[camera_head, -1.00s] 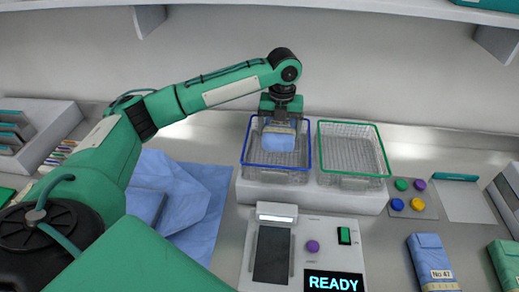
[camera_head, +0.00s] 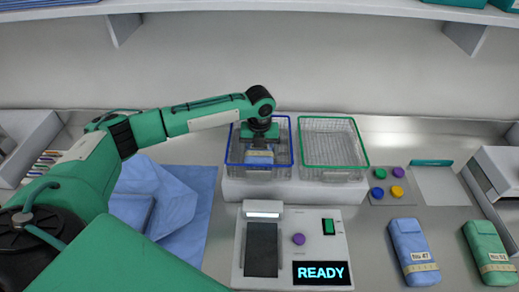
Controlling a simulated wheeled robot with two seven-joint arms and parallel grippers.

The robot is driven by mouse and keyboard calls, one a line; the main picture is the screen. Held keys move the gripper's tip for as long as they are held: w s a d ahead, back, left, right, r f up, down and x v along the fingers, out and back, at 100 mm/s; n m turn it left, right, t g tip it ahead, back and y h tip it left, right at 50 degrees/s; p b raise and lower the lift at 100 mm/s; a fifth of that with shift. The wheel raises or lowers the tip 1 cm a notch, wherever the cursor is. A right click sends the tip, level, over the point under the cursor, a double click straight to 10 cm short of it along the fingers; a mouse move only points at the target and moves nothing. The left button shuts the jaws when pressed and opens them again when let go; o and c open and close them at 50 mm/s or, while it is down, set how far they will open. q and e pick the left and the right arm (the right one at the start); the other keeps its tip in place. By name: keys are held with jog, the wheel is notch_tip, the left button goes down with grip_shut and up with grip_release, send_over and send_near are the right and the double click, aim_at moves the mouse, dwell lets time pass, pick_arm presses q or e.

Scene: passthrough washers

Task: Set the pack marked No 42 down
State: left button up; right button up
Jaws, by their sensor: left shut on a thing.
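My left gripper (camera_head: 260,136) is shut on a blue pack (camera_head: 259,158) with a tan band. It holds the pack inside the blue-rimmed wire basket (camera_head: 230,160). The gripper hides the top of the pack, and its label cannot be read. I cannot tell whether the pack touches the basket floor. Another blue pack (camera_head: 408,243) lies on the counter at the right; its small label looks like No 47. My right gripper is not in view.
A green-rimmed wire basket (camera_head: 333,120) stands empty beside the blue-rimmed one. In front is a device (camera_head: 222,262) with a READY display. Coloured buttons (camera_head: 397,191), a green pack (camera_head: 487,248) and a blue cloth (camera_head: 196,225) lie around. A shelf (camera_head: 300,10) hangs above.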

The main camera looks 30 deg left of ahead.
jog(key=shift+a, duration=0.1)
pick_arm(q)
jog(key=o, duration=0.9)
jog(key=shift+f, duration=0.1)
jog(key=o, duration=0.3)
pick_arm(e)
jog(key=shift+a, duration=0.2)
pick_arm(q)
notch_tip(320, 180, up, 11)
jog(key=b, duration=0.4)
jog(key=shift+d, duration=0.1)
jog(key=shift+r, duration=0.7)
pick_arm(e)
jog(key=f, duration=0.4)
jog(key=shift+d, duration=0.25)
pick_arm(q)
jog(key=shift+f, duration=0.1)
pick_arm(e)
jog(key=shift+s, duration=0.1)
